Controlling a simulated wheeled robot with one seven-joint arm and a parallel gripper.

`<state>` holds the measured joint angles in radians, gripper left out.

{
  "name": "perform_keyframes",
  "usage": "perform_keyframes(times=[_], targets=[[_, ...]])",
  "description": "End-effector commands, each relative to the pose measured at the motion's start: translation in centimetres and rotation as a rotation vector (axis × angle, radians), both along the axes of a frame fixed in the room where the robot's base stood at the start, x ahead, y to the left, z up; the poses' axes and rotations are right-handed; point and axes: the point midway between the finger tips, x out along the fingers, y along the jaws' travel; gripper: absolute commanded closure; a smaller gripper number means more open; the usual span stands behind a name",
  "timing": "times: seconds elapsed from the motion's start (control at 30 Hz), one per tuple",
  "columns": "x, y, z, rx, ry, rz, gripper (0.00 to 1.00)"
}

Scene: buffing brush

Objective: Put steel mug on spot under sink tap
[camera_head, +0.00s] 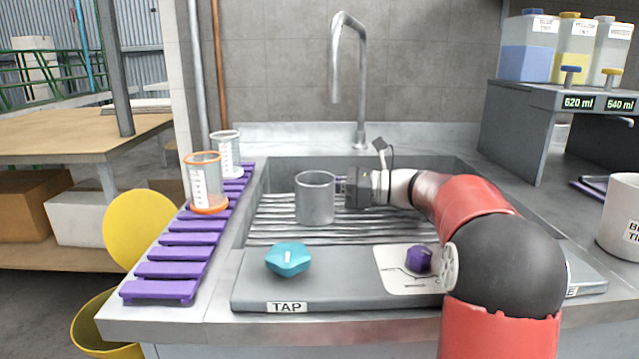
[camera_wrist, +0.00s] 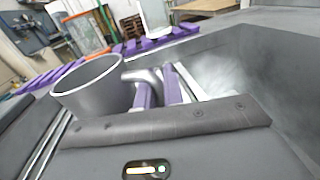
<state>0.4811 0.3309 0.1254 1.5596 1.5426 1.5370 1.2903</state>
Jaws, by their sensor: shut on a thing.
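The steel mug (camera_head: 315,198) is a grey, upright, open cylinder over the ribbed rack (camera_head: 285,231) in the sink. It also shows at left in the wrist view (camera_wrist: 92,95). My gripper (camera_head: 343,186) comes from the right and is shut on the mug's handle; in the wrist view the handle (camera_wrist: 143,75) runs to the purple fingers. The chrome tap (camera_head: 348,22) arches above, its spout end a little right of the mug in the head view. I cannot tell whether the mug touches the rack. No marked spot shows under the tap.
A purple slatted mat (camera_head: 185,254) on the left holds an orange-rimmed beaker (camera_head: 206,183) and a clear beaker (camera_head: 227,155). A teal knob (camera_head: 288,259) and a purple knob (camera_head: 419,259) sit on the front ledge. A dispenser stand (camera_head: 520,120) is at right.

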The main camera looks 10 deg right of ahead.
Motion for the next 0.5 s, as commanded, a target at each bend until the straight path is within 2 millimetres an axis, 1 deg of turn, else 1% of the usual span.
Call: perform_keyframes(times=[0.03,0.07,0.2,0.5], targets=[[0.01,-0.01,-0.54,0.001,0.009,0.001,1.00],[0.01,-0.02,-0.57,0.001,0.009,0.001,0.88],[0.01,-0.03,-0.73,0.000,0.014,0.001,0.70],[0.03,-0.04,-0.85,0.001,0.020,0.002,0.69]])
